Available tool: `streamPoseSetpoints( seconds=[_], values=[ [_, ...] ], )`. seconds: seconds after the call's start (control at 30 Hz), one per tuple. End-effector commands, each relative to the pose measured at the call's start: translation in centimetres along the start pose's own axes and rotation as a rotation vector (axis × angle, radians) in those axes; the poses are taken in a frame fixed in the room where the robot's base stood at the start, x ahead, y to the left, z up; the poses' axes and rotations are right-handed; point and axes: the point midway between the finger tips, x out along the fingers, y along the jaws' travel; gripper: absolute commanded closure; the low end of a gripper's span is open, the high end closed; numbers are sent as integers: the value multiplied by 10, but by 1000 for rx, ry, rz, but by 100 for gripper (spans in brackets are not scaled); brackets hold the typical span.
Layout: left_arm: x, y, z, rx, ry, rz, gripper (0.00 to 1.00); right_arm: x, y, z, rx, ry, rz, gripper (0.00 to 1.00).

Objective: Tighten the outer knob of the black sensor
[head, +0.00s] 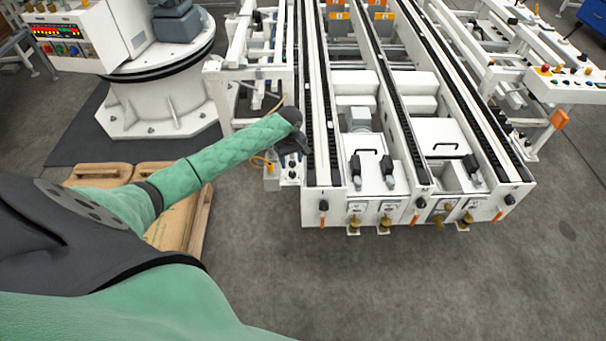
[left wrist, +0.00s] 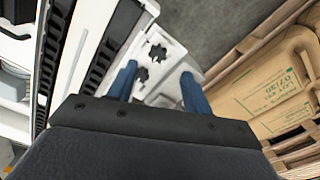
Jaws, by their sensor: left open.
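My left gripper (head: 291,143) reaches out to the left side of the white conveyor frame, above a small white bracket plate (head: 271,182). In the left wrist view, the two blue fingers of my left gripper (left wrist: 158,71) are apart, with nothing held between them. Two dark star-shaped knobs sit on the white plate there: a farther knob (left wrist: 157,53) and a nearer knob (left wrist: 141,74) beside the left fingertip. The fingers seem above the plate; contact cannot be told. The black sensor body itself is not clear, hidden by the gripper. My right gripper is out of view.
The conveyor frame (head: 345,214) stands close on the right of the gripper. A wooden pallet (head: 200,222) with brown sacks (head: 172,226) lies to the left. A white robot pedestal (head: 160,108) stands behind. The grey floor in front is clear.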

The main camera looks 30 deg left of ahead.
Motion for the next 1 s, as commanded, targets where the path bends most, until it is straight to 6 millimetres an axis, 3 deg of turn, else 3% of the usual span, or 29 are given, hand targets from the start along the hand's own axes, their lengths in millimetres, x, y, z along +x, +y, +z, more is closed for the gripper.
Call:
streamPoseSetpoints(
  seconds=[0.17,0.27,0.37,0.7,1.0],
  values=[
    [-2,0,-6,-24,-3,-6,50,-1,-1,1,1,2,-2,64],
    [8,0,-6,-23,-2,-6,50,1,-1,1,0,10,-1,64],
    [23,0,-6,-22,-2,-6,50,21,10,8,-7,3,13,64],
    [64,0,-6,-21,-1,-5,50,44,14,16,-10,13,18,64],
    [72,0,-6,-20,0,-4,50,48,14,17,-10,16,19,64]
  ],
)
